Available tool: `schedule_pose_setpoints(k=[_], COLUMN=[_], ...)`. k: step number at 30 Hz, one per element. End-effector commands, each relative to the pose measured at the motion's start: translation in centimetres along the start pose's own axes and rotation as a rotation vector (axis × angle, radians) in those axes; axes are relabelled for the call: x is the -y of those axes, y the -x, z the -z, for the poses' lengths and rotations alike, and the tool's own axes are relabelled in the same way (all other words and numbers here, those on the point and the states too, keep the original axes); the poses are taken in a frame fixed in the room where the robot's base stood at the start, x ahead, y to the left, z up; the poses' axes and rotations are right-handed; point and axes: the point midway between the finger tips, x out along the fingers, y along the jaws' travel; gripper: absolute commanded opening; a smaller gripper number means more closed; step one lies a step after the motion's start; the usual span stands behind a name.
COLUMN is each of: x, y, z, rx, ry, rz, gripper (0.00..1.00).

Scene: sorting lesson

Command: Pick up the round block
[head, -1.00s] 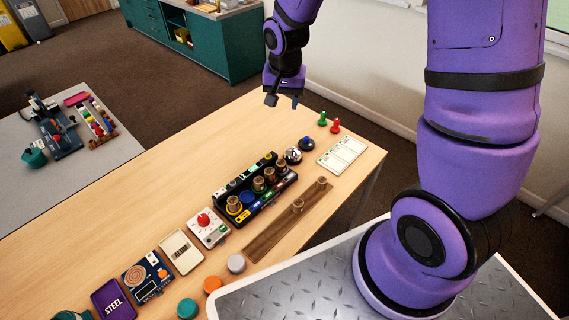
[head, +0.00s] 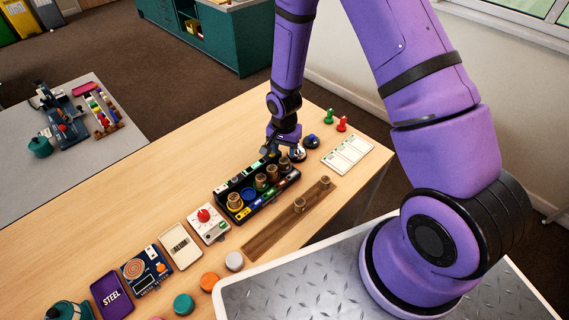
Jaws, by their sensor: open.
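My gripper (head: 281,151) is open and points down above the far right end of a black rack (head: 252,208). Several wooden cylinders (head: 235,201) stand upright in the rack's coloured places. I cannot tell which thing the task calls the round block. Low round pieces stand on the near table edge: a white one (head: 234,261), an orange one (head: 209,282) and a teal one (head: 183,304). They are well apart from my gripper. A silver dome (head: 298,154) is beside my gripper, partly hidden. I cannot tell whether the fingers touch anything.
A wooden strip (head: 270,234) with two knobs lies in front of the rack. A white card (head: 347,154), a green peg (head: 329,116) and a red peg (head: 342,124) are at the right. The table (head: 150,210) is clear behind the rack.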

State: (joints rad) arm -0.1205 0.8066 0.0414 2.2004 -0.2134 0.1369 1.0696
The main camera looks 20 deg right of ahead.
Motion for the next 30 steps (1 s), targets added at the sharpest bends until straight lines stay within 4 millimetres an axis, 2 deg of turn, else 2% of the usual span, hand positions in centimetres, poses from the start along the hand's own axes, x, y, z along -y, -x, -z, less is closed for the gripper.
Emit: schedule_pose_setpoints(k=[3, 10, 20, 30], x=[0.0, 0.0, 0.1, 0.0], y=[-1.2, -2.4, -6.3, -6.8], z=[0.0, 0.0, 0.3, 0.4], rx=[0.0, 0.001, 0.001, 0.0], ry=[0.001, 0.001, 0.002, 0.001], rz=[0.0, -0.001, -0.001, 0.0], gripper=[0.48, 0.48, 0.48, 0.48])
